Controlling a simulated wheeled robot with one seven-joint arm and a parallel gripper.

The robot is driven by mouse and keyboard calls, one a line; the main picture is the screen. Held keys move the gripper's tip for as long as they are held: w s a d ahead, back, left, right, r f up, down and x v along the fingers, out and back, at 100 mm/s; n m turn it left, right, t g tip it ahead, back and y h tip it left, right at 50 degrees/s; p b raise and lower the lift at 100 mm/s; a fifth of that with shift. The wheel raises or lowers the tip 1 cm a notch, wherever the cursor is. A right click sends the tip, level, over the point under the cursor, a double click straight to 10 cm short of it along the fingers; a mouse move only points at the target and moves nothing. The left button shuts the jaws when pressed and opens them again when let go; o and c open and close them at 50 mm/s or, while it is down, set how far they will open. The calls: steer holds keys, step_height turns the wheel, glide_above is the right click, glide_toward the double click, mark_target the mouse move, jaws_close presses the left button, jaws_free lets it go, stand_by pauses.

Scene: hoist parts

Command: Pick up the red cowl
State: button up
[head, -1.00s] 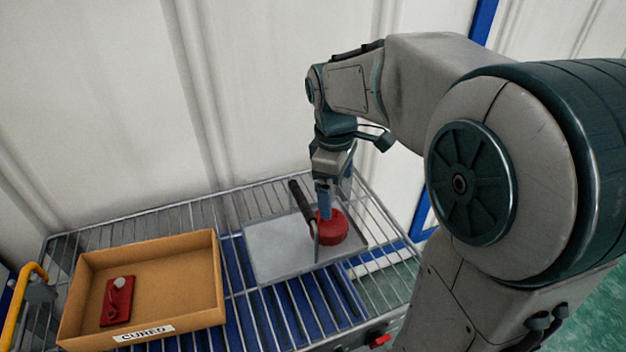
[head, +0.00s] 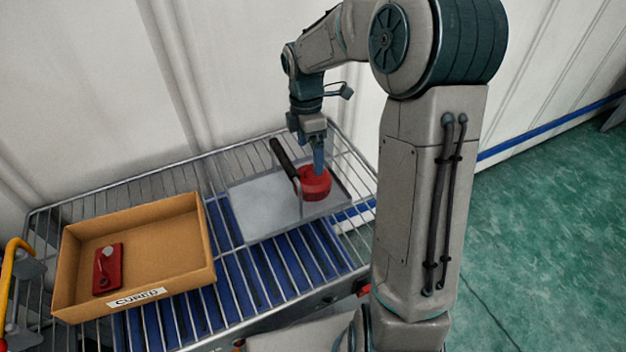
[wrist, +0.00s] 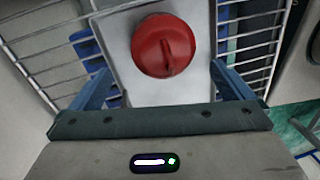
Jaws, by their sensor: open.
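The red cowl (head: 316,187) is a round red piece on a grey metal tray (head: 250,208), which lies on a wire rack. In the wrist view the cowl (wrist: 160,48) shows as a red disc with a raised ridge across it. My gripper (head: 319,168) points down at the cowl in the head view. In the wrist view my gripper (wrist: 161,70) is open, with one blue finger off to each side of the cowl and gaps between. The head view does not clearly show the fingertips' height against the cowl.
A black-handled item (head: 284,158) stands tilted on the tray, close left of the cowl. A tan box (head: 190,275) labelled CURED stands at the left of the rack (head: 240,310), holding a red plate-like part (head: 107,268). A pale wall rises behind the rack.

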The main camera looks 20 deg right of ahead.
mark_target(309, 174)
steer(key=shift+s+a+f, duration=0.1)
steer(key=shift+s+f, duration=0.15)
steer(key=shift+f, duration=0.75)
steer(key=shift+s+a+f, duration=0.1)
steer(key=shift+s+f, duration=0.1)
steer(key=shift+f, duration=0.8)
steer(key=shift+s+a+f, duration=0.1)
steer(key=shift+s+f, duration=0.15)
steer(key=shift+f, duration=0.75)
steer(key=c, duration=1)
